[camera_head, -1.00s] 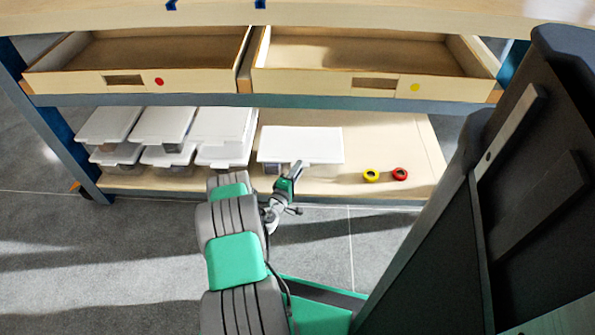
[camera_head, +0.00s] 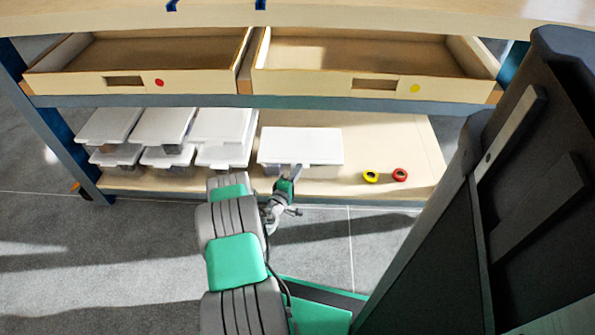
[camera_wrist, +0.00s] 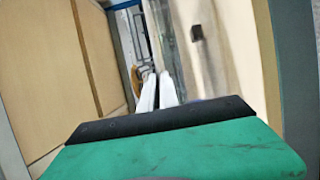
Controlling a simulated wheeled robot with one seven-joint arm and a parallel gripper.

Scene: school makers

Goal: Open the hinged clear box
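The hinged clear box (camera_head: 318,172) stands alone on the lower shelf, right of the stacked boxes. Its white lid (camera_head: 300,143) lies flat and looks closed. My gripper (camera_head: 297,170) is at the front of this box, just below the lid's front edge. I cannot tell whether it touches the box. In the wrist view my gripper's two pale fingers (camera_wrist: 158,88) lie close together with nothing visible between them. A pale, partly clear surface runs beside them there; I cannot tell which part of the box it is.
Several white-lidded boxes (camera_head: 163,126) are stacked at the left of the shelf. A yellow tape roll (camera_head: 370,177) and a red tape roll (camera_head: 400,174) lie to the right. Two open drawers (camera_head: 130,83) hang above. The shelf (camera_head: 425,150) is bare at far right.

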